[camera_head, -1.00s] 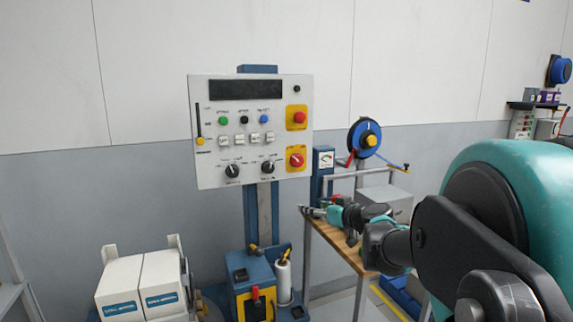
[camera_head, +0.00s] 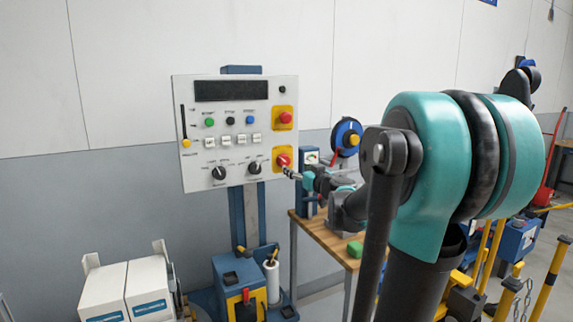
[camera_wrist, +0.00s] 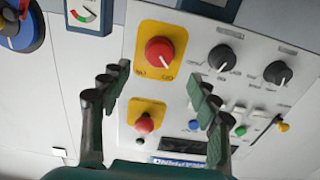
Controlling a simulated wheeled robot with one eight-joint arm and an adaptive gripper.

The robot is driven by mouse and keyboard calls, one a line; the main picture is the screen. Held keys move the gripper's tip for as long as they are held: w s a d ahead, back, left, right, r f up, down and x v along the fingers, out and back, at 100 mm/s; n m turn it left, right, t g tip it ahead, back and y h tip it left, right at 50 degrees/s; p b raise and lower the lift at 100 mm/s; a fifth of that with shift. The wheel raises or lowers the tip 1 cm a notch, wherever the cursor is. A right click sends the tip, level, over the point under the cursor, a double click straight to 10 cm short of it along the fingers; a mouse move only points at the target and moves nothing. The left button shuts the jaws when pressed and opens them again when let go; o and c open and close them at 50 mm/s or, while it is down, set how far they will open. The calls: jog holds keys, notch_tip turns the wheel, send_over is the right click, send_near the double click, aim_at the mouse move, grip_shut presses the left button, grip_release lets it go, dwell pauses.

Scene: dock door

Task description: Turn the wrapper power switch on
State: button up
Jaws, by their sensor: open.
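The white control panel (camera_head: 198,158) stands on a blue post. A red knob on a yellow plate (camera_head: 283,160), which looks like the power switch, is at its lower right; it also shows in the wrist view (camera_wrist: 160,52), where I cannot tell its setting. A red mushroom button on a second yellow plate is above it in the head view (camera_head: 285,118) and below it in the wrist view (camera_wrist: 145,122). My gripper (camera_head: 289,173) is beside the knob in the head view. In the wrist view my gripper (camera_wrist: 162,88) is open and empty, with fingers spread either side of the knob's column.
Two black dials (camera_head: 219,173) and several small buttons are left of the knob. A slider (camera_head: 184,125) is at the panel's left edge. A wooden bench (camera_head: 318,238) with a blue reel (camera_head: 347,132) stands to the right. White boxes (camera_head: 102,290) are at lower left.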

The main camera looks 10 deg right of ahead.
aim_at(286, 162)
jog(key=x, duration=0.8)
jog(key=shift+w+a, duration=0.1)
jog(key=shift+w, duration=0.25)
jog(key=c, duration=1.2)
